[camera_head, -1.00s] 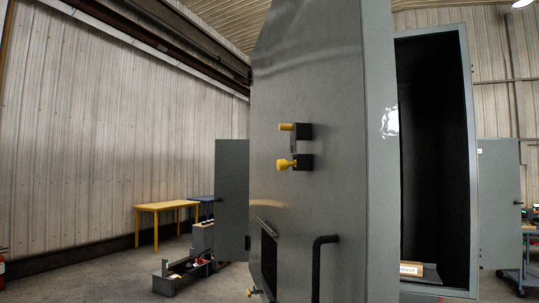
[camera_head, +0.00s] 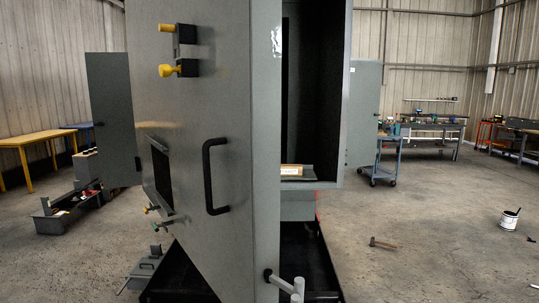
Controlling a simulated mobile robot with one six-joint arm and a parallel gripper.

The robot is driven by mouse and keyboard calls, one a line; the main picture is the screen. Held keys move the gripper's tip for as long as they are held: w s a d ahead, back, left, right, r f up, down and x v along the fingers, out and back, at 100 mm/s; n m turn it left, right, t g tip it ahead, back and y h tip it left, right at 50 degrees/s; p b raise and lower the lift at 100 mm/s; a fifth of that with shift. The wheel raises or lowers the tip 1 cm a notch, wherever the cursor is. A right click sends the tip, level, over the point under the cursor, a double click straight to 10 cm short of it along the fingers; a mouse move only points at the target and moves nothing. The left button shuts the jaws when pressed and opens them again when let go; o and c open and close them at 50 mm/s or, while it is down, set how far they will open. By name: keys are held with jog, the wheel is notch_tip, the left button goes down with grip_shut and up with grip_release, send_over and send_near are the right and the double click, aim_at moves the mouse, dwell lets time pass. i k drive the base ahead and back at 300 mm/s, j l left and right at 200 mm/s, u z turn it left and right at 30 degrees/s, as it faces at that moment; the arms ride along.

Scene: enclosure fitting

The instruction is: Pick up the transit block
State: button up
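A small tan block with a white label (camera_head: 291,170) sits on a ledge inside the open grey enclosure (camera_head: 205,110). It may be the transit block; its lettering is too small to read. The enclosure's side panel carries two black brackets with yellow knobs (camera_head: 167,70) and a black pull handle (camera_head: 214,176). My gripper is not in view.
A grey rod-like part (camera_head: 287,286) stands out low in front of the enclosure; I cannot tell what it belongs to. A yellow table (camera_head: 30,140) stands at left.

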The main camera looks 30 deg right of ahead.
aim_at(286, 170)
jog(key=l+z, duration=0.2)
jog(key=z, duration=0.2)
jog(key=i+l+z, duration=0.1)
jog(key=z, duration=0.35)
jog(key=i+l+z, duration=0.1)
jog(key=z, duration=0.3)
jog(key=i+l+z, duration=0.1)
jog(key=z, duration=0.35)
jog(key=i+l+z, duration=0.15)
jog(key=z, duration=0.25)
jog(key=i+u, duration=0.45)
jog(key=i+l+u, duration=0.15)
jog(key=i+u, duration=0.25)
jog(key=i+l+u, duration=0.3)
jog(key=u, duration=0.15)
jog(key=i+j+u, duration=0.25)
jog(key=i, duration=0.25)
jog(key=i+j+u, duration=0.2)
jog(key=i, duration=0.3)
jog(key=i+j+u, duration=0.25)
jog(key=i, duration=0.25)
jog(key=l, duration=0.1)
